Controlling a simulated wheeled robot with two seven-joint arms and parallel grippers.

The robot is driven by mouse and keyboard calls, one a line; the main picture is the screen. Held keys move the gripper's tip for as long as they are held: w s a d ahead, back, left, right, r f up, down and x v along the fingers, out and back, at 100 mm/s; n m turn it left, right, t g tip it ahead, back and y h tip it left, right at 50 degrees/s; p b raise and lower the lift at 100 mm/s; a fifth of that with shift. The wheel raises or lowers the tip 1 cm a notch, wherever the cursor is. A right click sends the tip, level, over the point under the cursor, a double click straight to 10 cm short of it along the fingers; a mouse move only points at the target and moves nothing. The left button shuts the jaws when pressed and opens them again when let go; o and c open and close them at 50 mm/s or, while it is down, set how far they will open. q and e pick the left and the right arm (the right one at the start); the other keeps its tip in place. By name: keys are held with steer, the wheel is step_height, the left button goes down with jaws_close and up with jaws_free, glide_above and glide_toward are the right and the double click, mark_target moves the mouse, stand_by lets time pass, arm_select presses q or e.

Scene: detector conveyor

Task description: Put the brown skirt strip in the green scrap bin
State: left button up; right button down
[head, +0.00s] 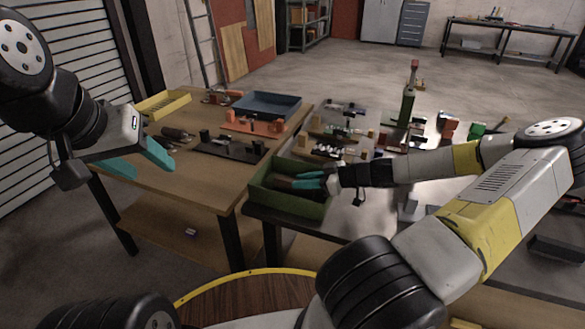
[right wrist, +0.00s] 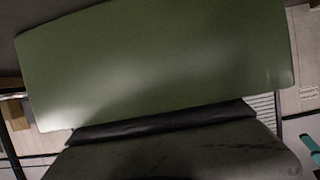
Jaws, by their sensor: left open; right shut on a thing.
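The green scrap bin (head: 322,210) is an open box at the left end of the metal-topped table. My right gripper (head: 299,181), with teal fingers, reaches into it from the right, low between its walls. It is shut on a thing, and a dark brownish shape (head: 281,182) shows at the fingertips. I take this for the brown skirt strip, but its outline is mostly hidden. In the right wrist view a green panel (right wrist: 160,60), probably a bin wall, fills the top; the fingertips cannot be made out. My left gripper (head: 142,162) is open and empty above the wooden table's left edge.
The wooden table (head: 205,180) on the left holds a yellow tray (head: 163,104), a blue-grey tray (head: 266,105), an orange fixture (head: 254,125) and a black fixture (head: 229,150). Several small parts crowd the metal table behind the bin, near a tall green post (head: 408,105).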

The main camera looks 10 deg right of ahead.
steer(key=c, duration=1.3)
jaws_free()
steer(key=shift+f, duration=0.1)
steer(key=shift+o, duration=0.2)
steer(key=v, duration=1.2)
